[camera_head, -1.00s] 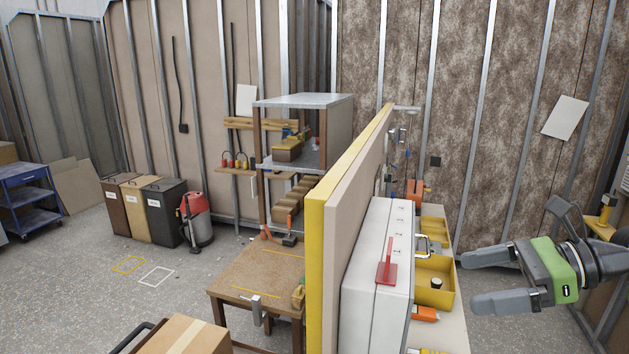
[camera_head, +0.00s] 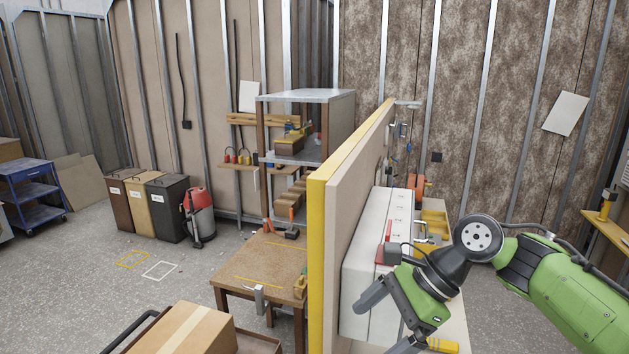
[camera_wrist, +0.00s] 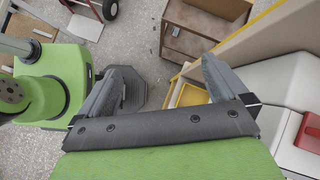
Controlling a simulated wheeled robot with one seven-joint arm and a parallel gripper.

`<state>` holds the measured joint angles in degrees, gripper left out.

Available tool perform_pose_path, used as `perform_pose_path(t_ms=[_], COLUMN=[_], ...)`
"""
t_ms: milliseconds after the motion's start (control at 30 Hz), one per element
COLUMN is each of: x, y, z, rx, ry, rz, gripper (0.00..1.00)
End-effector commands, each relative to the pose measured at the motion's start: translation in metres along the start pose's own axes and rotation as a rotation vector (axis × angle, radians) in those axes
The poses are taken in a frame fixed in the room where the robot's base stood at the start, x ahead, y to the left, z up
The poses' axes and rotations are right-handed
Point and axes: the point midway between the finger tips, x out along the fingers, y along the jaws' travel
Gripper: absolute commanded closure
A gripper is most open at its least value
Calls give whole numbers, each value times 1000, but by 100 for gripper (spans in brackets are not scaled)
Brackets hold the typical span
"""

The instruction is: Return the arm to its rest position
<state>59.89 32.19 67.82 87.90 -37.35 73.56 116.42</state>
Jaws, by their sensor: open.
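My gripper (camera_head: 390,322) is at the lower right of the head view, in front of the white box (camera_head: 376,240) with a red part on it. Its grey fingers are spread apart and point down and to the left. Nothing is between them. My green arm comes in from the right edge. In the wrist view my gripper (camera_wrist: 165,80) also shows with its fingers apart, above the floor and my own base. The gripper and arm hide part of the white box and the bench behind them.
A yellow-edged panel (camera_head: 316,260) stands left of the white box. A wooden table (camera_head: 255,270) and a cardboard box (camera_head: 185,328) are beyond it to the left. Yellow bins (camera_head: 434,220) stand behind my arm. Open floor (camera_head: 110,310) lies at the left.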

Motion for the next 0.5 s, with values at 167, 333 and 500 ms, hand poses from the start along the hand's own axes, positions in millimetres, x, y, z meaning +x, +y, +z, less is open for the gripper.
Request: perform_pose_path(t_ms=[167,333,500], x=[78,94,74], y=[39,96,161], z=[-4,-22,-41], rx=[-309,-694,-1081], ry=[287,570,780], rz=[157,248,264], gripper=[0,0,0])
